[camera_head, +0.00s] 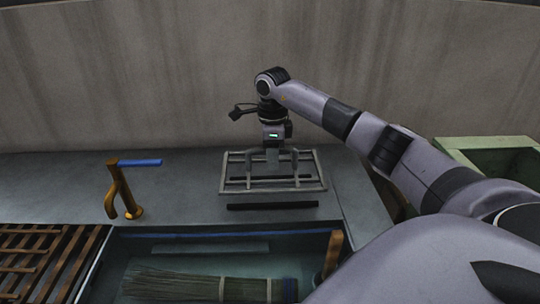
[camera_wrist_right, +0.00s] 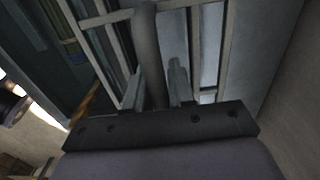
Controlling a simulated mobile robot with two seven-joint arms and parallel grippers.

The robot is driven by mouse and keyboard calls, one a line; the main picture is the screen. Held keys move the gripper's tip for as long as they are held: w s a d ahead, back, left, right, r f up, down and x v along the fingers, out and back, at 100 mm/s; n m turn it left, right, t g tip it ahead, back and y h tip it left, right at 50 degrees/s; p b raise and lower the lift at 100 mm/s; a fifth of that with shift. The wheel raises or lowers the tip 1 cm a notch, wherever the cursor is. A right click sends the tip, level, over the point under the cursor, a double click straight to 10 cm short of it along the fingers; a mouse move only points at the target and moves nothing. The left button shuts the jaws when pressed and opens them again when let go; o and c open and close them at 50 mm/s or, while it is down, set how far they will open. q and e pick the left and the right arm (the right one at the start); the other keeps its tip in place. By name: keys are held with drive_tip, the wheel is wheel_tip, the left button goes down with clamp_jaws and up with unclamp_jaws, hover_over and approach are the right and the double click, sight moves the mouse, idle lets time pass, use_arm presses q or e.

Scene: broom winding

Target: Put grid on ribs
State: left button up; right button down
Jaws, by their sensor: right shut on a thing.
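The grid (camera_head: 313,183) is a grey metal frame with a few bars, seen over the worktop at the centre of the head view. My right gripper (camera_head: 273,164) is above it, pointing down, shut on a bar of the grid; the bar shows between the fingers in the right wrist view (camera_wrist_right: 152,55). Dark ribs (camera_head: 272,205) show as a black strip in front of the grid, with another dark strip seen through it. Whether the grid touches the ribs I cannot tell. My left gripper is not in view.
A sunken trough in front holds a bundle of broom bristles (camera_head: 180,285). A brass post with a blue handle (camera_head: 138,163) stands left on the worktop (camera_head: 60,180). A brown slatted rack (camera_head: 35,255) is at front left. A green bin (camera_head: 490,150) is at right.

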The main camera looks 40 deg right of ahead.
sight(272, 173)
drive_tip(key=shift+f+b, duration=0.6)
drive_tip(key=shift+f, duration=0.2)
drive_tip(key=shift+f+b, duration=0.9)
drive_tip(key=shift+f, duration=1.15)
drive_tip(key=c, duration=0.9)
unclamp_jaws()
drive_tip(key=shift+f, duration=0.1)
wheel_tip(272, 173, up, 6)
drive_tip(key=shift+r, duration=0.85)
wheel_tip(272, 173, up, 7)
drive_tip(key=p, duration=0.7)
drive_tip(key=shift+f, duration=0.15)
